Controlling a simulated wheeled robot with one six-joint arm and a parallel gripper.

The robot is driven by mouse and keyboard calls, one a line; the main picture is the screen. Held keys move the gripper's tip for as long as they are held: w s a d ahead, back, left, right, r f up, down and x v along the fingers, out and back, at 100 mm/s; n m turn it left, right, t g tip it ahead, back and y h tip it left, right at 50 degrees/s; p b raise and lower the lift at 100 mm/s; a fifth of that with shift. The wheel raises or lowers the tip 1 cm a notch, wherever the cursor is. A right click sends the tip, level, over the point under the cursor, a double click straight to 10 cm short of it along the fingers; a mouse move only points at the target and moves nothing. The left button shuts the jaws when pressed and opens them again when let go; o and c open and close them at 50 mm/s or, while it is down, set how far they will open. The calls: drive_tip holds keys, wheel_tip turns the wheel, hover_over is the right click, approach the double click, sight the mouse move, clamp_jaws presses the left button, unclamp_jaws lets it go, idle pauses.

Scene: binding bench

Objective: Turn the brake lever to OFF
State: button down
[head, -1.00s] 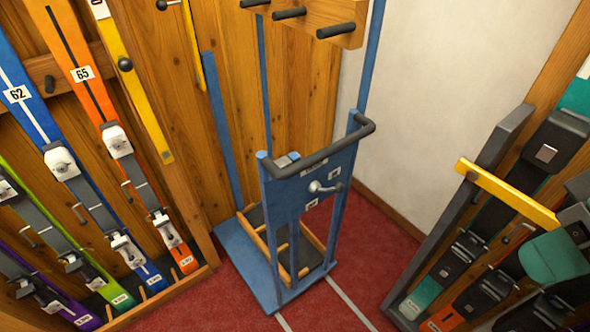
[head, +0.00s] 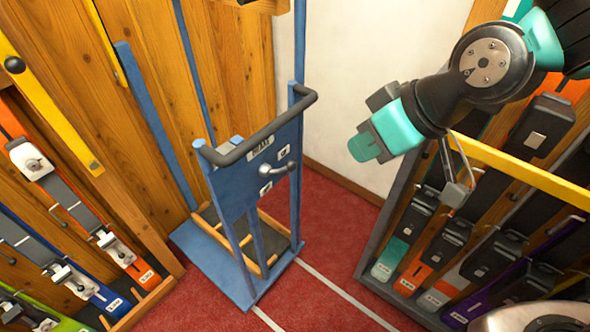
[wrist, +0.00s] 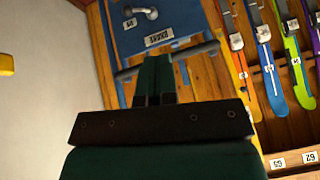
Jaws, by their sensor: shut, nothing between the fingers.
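The brake lever (head: 280,170) is a small grey handle with a rounded knob on the blue panel (head: 240,178) of a wheeled blue stand. It points to the right in the head view. A white BRAKE label (head: 259,147) sits above it, and small white labels, too small to read, lie around it. My gripper (head: 366,148) has teal fingers, shut and empty, to the right of the panel and apart from it. In the wrist view the lever (wrist: 148,12) shows at the top edge, beyond the fingertips of my gripper (wrist: 155,62).
A dark handlebar (head: 262,130) spans the stand in front of the panel top. A ski rack with a yellow bar (head: 520,172) stands at right, under my arm. More skis (head: 65,200) line the wooden wall at left. Red floor (head: 325,265) is open between them.

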drive_tip(key=w+a+f+n+t+y+b, duration=0.1)
drive_tip(key=w+a+f+n+t+b, duration=0.2)
drive_tip(key=w+f, duration=0.6)
wheel_tip(320, 180, down, 3)
drive_tip(key=shift+a+f+n+t+b, duration=0.1)
drive_tip(key=shift+a+n+t+b, duration=0.25)
drive_tip(key=shift+a+t, duration=0.75)
drive_tip(key=shift+w+d, duration=0.1)
drive_tip(key=shift+w, duration=0.05)
hover_over(282, 169)
drive_tip(key=s+d, duration=0.2)
drive_tip(key=d, duration=0.1)
wheel_tip(282, 169, down, 5)
drive_tip(key=shift+w+d+f+p, duration=0.1)
drive_tip(key=shift+w+f+p, duration=0.35)
drive_tip(key=shift+f, duration=0.6)
drive_tip(key=shift+w+f+p, duration=0.1)
drive_tip(key=shift+w+f, duration=0.5)
drive_tip(key=shift+f, duration=0.45)
drive_tip(key=shift+f, duration=0.1)
